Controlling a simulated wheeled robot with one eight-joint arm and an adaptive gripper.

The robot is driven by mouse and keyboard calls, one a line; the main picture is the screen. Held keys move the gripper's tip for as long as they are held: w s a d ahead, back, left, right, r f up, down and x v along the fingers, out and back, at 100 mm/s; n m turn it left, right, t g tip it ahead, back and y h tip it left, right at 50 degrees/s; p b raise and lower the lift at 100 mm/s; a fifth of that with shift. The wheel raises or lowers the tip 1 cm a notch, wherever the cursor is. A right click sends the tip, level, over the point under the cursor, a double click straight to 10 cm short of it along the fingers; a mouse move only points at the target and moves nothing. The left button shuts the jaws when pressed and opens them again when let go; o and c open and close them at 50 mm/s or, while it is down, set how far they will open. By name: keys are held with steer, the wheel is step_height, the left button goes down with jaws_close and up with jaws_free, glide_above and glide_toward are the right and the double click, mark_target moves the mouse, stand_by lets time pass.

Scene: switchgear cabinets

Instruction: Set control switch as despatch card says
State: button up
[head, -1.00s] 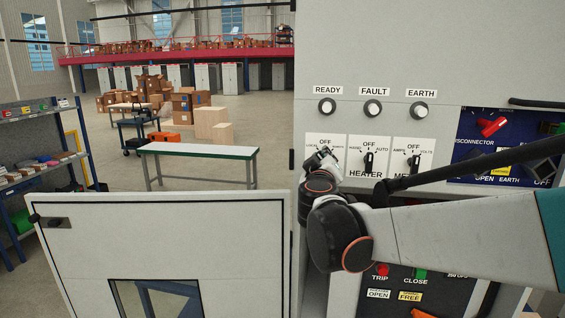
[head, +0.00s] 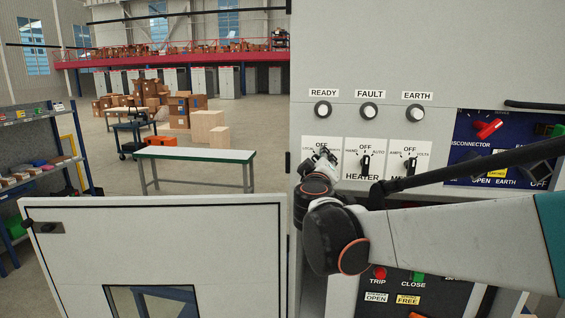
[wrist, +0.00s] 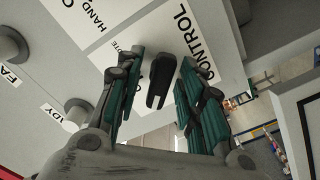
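The control switch (wrist: 157,86) is a black knob on a white plate marked CONTROL (wrist: 186,25) in the wrist view. My gripper (wrist: 162,60) is open, with one teal-padded finger on each side of the knob and visible gaps between pads and knob. In the head view my gripper (head: 324,157) is in front of the leftmost switch plate (head: 308,143) and hides its knob and lower label. The knob's exact setting is hard to read. No despatch card can be made out in either view.
The HEATER switch (head: 366,162) and another selector switch (head: 411,165) are close on the right. READY (head: 322,110), FAULT (head: 369,111) and EARTH (head: 414,113) lamps are above. An open cabinet door (head: 150,245) stands at lower left. A blue disconnector panel (head: 470,150) is farther right.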

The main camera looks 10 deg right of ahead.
steer(key=v, duration=1.1)
steer(key=s+d+f+m+g+b, duration=0.1)
steer(key=s+d+f+g+b, duration=0.25)
steer(key=f, duration=0.55)
steer(key=s+d+f+m+g+b, duration=0.1)
steer(key=s+d+f+m+b, duration=0.1)
steer(key=s+f+b, duration=0.4)
steer(key=s+d+f+m+g+b, duration=0.1)
steer(key=s+d+f+g+b, duration=0.15)
steer(key=f+b, duration=0.6)
steer(key=s+a+f+g+y+b, duration=0.1)
steer(key=s+f+b, duration=0.3)
steer(key=f, duration=0.5)
steer(key=s+a+f+m+g+y+b, duration=0.1)
steer(key=s+f+b, duration=0.3)
steer(key=f, duration=0.5)
steer(key=s+a+f+g+y+b, duration=0.1)
steer(key=s+a+f+y+b, duration=0.1)
steer(key=f, duration=0.7)
steer(key=shift+s+a+f+m+y+b, duration=0.15)
steer(key=shift+s+a+m+y+b, duration=0.2)
steer(key=shift+s+y+b, duration=0.6)
steer(key=shift+s, duration=0.15)
